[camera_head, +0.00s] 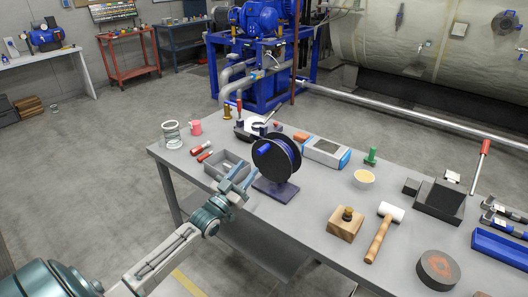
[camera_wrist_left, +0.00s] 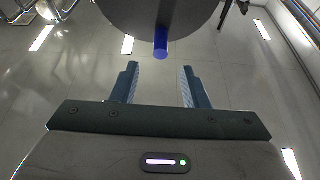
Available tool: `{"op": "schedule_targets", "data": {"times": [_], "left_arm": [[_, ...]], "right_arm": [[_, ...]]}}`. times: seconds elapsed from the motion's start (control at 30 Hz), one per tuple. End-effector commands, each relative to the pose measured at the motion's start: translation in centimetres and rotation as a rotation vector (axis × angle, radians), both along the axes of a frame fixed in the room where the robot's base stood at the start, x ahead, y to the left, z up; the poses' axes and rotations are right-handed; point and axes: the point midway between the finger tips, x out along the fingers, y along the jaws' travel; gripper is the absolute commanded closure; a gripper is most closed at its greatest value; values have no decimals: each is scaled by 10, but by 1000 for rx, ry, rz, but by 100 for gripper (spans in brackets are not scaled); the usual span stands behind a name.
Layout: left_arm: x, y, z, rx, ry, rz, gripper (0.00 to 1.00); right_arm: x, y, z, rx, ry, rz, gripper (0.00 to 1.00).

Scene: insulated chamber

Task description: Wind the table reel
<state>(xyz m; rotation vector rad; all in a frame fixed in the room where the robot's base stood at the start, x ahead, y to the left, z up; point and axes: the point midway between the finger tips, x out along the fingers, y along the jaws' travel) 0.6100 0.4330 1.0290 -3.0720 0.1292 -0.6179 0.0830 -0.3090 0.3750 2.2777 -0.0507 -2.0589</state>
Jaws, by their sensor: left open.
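The table reel (camera_head: 283,160) stands on a dark base on the grey workbench. It has a black disc face, blue line on its drum, and a blue crank knob (camera_head: 264,153) on the side facing left. My left gripper (camera_head: 244,176) is open and empty, just in front of and slightly below the knob. In the left wrist view the dark disc of the reel (camera_wrist_left: 155,14) fills the top, and the blue knob (camera_wrist_left: 161,42) hangs just beyond and between the two open fingertips (camera_wrist_left: 160,75), not between the fingers. My right gripper is not in view.
A grey open bin (camera_head: 226,166) sits behind my left gripper. The bench front below the reel is clear.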

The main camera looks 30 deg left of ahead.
Motion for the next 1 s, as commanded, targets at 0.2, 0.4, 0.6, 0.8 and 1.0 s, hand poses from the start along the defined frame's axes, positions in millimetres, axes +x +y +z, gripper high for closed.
{"op": "schedule_targets", "data": {"times": [0.2, 0.4, 0.6, 0.8, 1.0], "left_arm": [[39, -3, 18, -1, -1, 3, 59], [67, -5, 30, 0, 0, 3, 59], [79, -7, 33, -2, 2, 2, 59], [81, -7, 33, 1, 3, 1, 59], [81, -7, 33, 1, 3, 1, 76]], "right_arm": [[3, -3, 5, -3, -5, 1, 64], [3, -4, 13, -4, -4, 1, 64], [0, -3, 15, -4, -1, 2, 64], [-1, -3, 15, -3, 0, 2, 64], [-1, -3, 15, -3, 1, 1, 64]]}}
